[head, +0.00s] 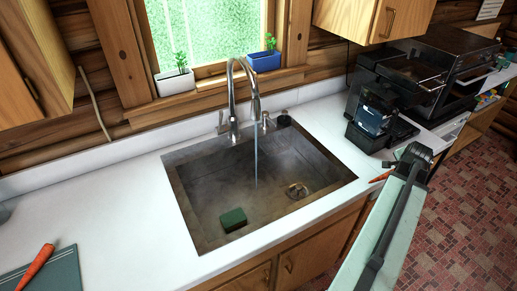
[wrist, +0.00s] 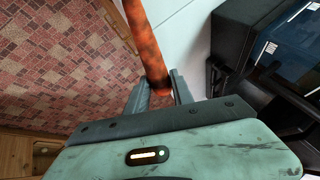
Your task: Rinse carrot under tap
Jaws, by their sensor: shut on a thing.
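My gripper (wrist: 160,92) is shut on an orange carrot (wrist: 148,48), which sticks out beyond the fingers in the wrist view. In the head view the tip of this carrot (head: 380,178) shows left of my gripper (head: 400,165), over the counter right of the sink. The rest of it is hidden behind my gripper. The curved metal tap (head: 233,95) stands behind the sink (head: 208,225), and a thin stream of water (head: 256,160) falls from it into the basin. The held carrot is apart from the stream, to its right. A second carrot (head: 36,266) lies at the far left.
A green sponge (head: 233,219) lies in the sink near a drain (head: 297,190). A dark coffee machine (head: 375,112) stands right of the sink. The second carrot is on a grey-green board (head: 62,274). The white counter (head: 110,205) left of the sink is mostly clear.

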